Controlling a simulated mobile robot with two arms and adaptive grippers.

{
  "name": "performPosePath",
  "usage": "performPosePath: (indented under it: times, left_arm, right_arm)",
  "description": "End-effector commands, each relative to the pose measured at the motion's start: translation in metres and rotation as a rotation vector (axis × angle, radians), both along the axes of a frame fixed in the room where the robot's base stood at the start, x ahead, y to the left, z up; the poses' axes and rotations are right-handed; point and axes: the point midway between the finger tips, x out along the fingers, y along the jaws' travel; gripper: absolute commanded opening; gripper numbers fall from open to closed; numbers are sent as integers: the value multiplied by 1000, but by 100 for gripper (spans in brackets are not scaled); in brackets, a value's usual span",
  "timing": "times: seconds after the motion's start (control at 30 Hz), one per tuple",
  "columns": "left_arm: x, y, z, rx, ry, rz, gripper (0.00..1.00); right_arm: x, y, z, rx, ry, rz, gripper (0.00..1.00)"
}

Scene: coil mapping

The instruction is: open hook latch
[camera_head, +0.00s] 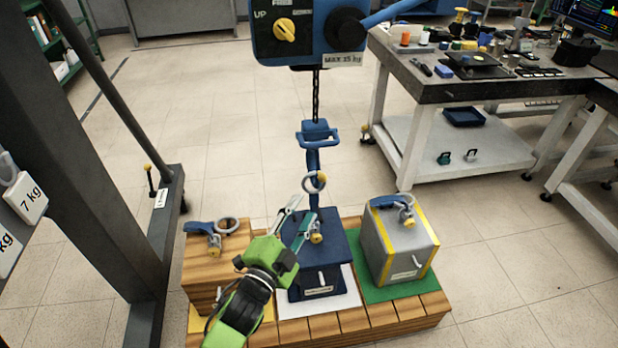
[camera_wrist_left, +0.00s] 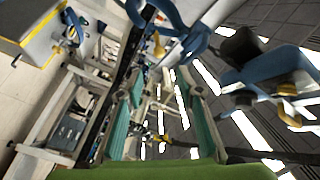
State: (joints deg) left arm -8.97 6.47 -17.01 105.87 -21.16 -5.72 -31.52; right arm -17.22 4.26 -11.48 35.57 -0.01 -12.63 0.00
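The blue hook (camera_head: 313,162) hangs on a chain below the hoist, above the blue block (camera_head: 330,250). A pale ring with a small yellow part (camera_head: 320,178) shows at its lower end. Whether the latch is open or shut is too small to tell. My left gripper (camera_head: 306,207) is green with two teal fingers. It is just below the hook's lower end and in front of the blue block. In the left wrist view the fingers (camera_wrist_left: 165,85) stand apart with nothing between them, and the blue hook (camera_wrist_left: 175,18) is beyond their tips. My right gripper is not in view.
The hoist box (camera_head: 305,35) hangs above. A wooden block (camera_head: 205,265) stands left and a grey block (camera_head: 390,245) right, each with a ring on top, on a wooden platform (camera_head: 370,322). A steel frame post (camera_head: 75,130) is at left, a workbench (camera_head: 420,85) at back right.

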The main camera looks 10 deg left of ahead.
Motion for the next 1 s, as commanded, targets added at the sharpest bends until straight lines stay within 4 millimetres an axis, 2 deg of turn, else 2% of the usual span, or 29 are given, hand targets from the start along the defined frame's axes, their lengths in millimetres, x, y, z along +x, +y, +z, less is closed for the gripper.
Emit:
performPosePath:
  times: [0.4,0.6,0.8,1.0]
  left_arm:
    - [78,-22,1,-4,1,0,34]
    - [109,-30,-1,-2,3,1,34]
    - [124,-35,-1,-3,3,0,34]
    - [127,-36,-1,-3,4,1,34]
  right_arm:
    - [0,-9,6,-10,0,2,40]
    - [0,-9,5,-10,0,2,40]
    - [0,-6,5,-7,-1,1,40]
    - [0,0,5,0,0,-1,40]
